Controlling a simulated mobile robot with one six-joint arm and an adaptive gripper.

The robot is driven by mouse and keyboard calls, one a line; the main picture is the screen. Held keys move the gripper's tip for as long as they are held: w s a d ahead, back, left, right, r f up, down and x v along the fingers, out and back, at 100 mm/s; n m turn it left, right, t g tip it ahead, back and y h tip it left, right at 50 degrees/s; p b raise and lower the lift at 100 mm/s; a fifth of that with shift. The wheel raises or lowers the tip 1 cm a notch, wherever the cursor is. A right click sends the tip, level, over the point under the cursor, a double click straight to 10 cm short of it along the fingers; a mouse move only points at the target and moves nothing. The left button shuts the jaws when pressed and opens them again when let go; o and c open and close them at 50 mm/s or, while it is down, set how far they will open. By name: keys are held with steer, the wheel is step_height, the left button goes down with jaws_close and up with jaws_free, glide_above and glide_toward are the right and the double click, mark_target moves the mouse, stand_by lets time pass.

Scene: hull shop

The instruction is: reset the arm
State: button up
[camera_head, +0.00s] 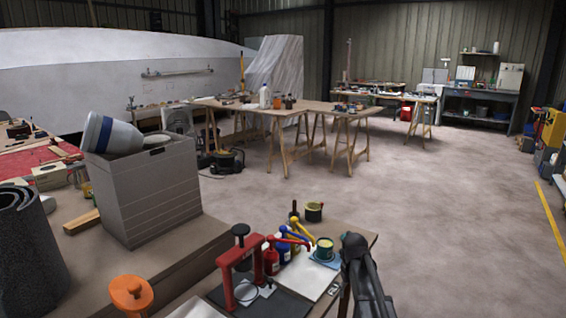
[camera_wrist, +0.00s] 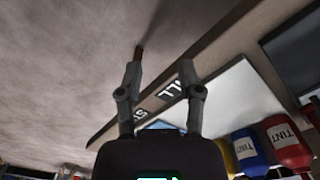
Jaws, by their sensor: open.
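My gripper (camera_wrist: 160,76) is open in the wrist view, its two fingers apart with nothing between them. Beyond the fingers are the bare floor and the edge of a worktable. The gripper's fingers cannot be made out clearly there.
Tint bottles, blue (camera_wrist: 250,150) and red (camera_wrist: 288,143), stand close by in the wrist view. A red press (camera_head: 226,275) is on the near table. A grey box (camera_head: 150,195) stands left. Open floor (camera_head: 440,210) lies right.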

steer(key=s+a+m, duration=0.1)
steer(key=s+a, duration=0.1)
steer(key=s, duration=0.8)
steer(key=s+a, duration=0.3)
steer(key=s, duration=0.7)
step_height(320, 180, up, 24)
steer(key=w+p, duration=0.1)
steer(key=p, duration=2.3)
steer(key=shift+w+d, duration=0.15)
steer(key=shift+d, duration=0.05)
